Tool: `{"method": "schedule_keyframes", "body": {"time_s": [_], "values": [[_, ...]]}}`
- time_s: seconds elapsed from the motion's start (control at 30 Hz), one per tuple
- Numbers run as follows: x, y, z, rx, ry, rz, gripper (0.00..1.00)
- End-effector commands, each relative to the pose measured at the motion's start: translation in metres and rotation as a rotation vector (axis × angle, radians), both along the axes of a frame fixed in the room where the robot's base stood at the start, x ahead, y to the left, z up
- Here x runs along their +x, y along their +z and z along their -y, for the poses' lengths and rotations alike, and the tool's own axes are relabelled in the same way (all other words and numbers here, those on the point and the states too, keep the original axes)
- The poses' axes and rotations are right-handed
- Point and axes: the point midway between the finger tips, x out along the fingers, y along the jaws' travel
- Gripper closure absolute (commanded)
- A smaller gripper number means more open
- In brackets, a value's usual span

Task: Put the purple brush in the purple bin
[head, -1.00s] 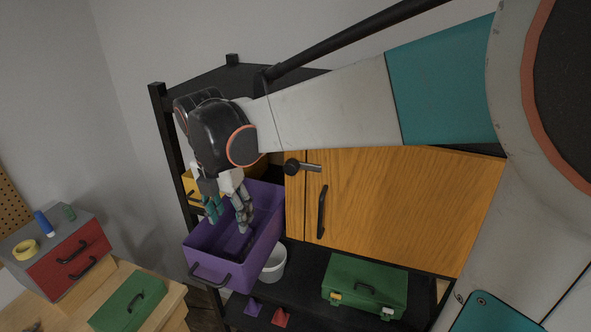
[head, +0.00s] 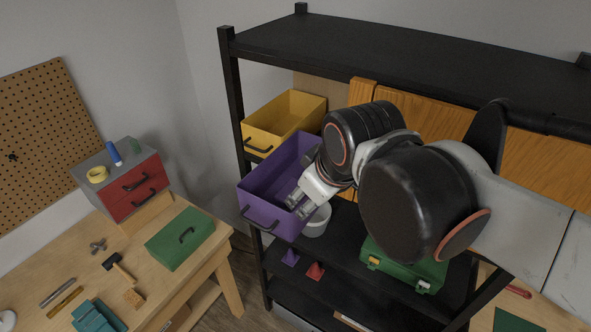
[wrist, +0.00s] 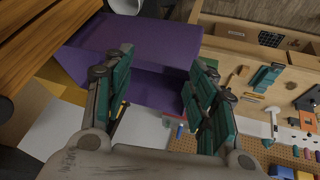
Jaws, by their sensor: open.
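The purple bin (head: 250,201) sits on the black shelf unit, its open top facing up and its front sticking out past the shelf edge. My gripper (head: 299,206) is at the bin's right side, with its fingertips near the right rim. In the wrist view the fingers (wrist: 158,72) are spread apart with nothing between them, and the purple bin (wrist: 150,40) fills the view beyond them. I cannot make out the purple brush in either current view. Part of the bin's inside is shadowed or hidden by my gripper.
A yellow bin (head: 284,120) stands behind the purple bin. A white bucket (head: 317,221) and a green toolbox (head: 402,268) are on the shelf below my arm. The workbench (head: 150,285) at left holds a green box (head: 180,240), a red drawer unit (head: 134,189) and tools.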

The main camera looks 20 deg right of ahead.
Motion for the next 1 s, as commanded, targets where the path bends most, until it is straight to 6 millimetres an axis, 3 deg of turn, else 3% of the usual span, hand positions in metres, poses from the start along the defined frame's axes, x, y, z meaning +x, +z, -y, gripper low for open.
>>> {"method": "schedule_keyframes", "body": {"time_s": [0.1, 0.3, 1.0], "values": [[-0.013, -0.007, 0.001, 0.121, -0.187, 0.057, 0.48], [-0.021, -0.012, 0.001, 0.228, -0.341, 0.101, 0.48], [-0.021, -0.012, 0.001, 0.236, -0.352, 0.103, 0.48]]}}
